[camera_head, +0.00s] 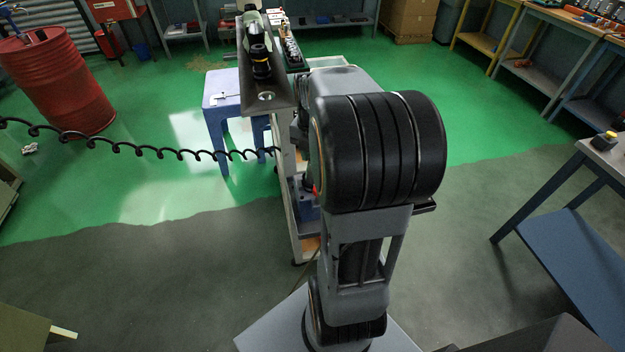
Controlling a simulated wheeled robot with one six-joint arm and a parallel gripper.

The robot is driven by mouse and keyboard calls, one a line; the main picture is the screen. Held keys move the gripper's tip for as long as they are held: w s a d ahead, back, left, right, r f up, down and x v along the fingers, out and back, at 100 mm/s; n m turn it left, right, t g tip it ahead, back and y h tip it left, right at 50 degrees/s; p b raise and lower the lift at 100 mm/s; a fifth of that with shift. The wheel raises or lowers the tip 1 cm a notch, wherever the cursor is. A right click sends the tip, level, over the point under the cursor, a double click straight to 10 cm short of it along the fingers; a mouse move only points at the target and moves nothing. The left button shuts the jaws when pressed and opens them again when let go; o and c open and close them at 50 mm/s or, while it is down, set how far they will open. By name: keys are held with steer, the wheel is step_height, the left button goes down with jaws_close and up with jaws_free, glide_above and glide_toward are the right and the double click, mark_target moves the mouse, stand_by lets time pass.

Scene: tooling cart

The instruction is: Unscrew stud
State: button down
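My arm (380,150) rises in the middle of the head view, and its large black and grey joint covers much of the tooling cart (335,66). My gripper cannot be made out; it seems to be hidden behind this joint. A dark metal piece (283,101) lies at the left side of the cart top, with a small bright round feature (265,96) near its front end. I cannot tell whether that is the stud. A black cylindrical item with a yellow band (261,62) stands just behind it. No stud can be clearly identified.
A coiled black hose (160,152) runs from the left to the cart. A blue-white stool (217,100) stands left of the cart. A red barrel (58,80) is at far left, and a blue table (570,250) at right. The floor between is mostly clear.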

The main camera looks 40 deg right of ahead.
steer(key=shift+n, duration=0.4)
steer(key=c, duration=0.9)
jaws_free()
steer(key=m, duration=0.4)
steer(key=shift+m, duration=0.3)
steer(key=m, duration=0.4)
steer(key=shift+p, duration=0.4)
steer(key=m, duration=0.4)
steer(key=shift+m, duration=0.4)
steer(key=m, duration=0.4)
steer(key=shift+m+p, duration=0.3)
